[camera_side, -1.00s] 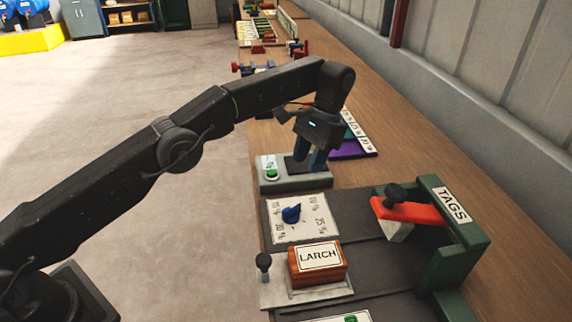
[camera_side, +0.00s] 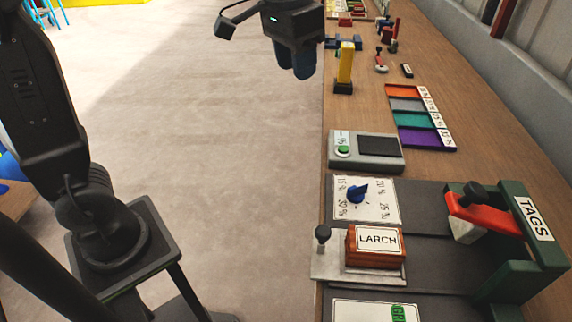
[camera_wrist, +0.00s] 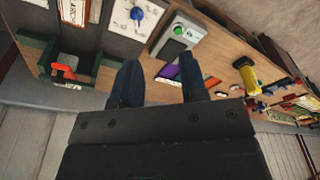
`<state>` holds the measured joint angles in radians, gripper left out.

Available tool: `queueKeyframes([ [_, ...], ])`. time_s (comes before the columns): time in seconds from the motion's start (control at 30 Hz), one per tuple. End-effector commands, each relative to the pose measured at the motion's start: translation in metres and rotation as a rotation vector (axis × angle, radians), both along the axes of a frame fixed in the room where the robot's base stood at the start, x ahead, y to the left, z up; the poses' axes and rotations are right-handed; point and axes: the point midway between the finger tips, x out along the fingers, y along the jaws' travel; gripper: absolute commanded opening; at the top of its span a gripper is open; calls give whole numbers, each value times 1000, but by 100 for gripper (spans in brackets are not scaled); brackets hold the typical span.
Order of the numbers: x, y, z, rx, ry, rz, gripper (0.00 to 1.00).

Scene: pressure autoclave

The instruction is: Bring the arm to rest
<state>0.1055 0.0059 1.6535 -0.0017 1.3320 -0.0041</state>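My gripper (camera_side: 293,68) hangs at the top of the side view, fingers downward, with grey floor behind it, left of the bench edge in the picture. Its two dark blue fingers (camera_wrist: 158,75) show in the wrist view with a clear gap and nothing between them. It touches nothing that I can see. My arm's middle part runs out of the top of the side view.
The wooden bench (camera_side: 470,125) holds a grey box with a green button (camera_side: 365,150), a blue dial (camera_side: 357,193), a LARCH block (camera_side: 375,245), a red-handled TAGS device (camera_side: 490,211), coloured trays (camera_side: 420,120) and a yellow upright object (camera_side: 345,65).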

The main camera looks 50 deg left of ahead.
Motion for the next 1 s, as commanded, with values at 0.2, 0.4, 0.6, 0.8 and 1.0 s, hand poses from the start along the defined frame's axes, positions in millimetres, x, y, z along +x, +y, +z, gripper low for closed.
queueKeyframes([
  [0.2,-78,22,-13,-11,-150,45,39],
  [0.4,-135,35,-46,-15,-269,80,39],
  [0.6,-162,39,-72,-15,-333,98,39],
  [0.8,-167,40,-78,-14,-343,101,39],
  [1.0,-166,40,-77,-15,-342,101,39],
])
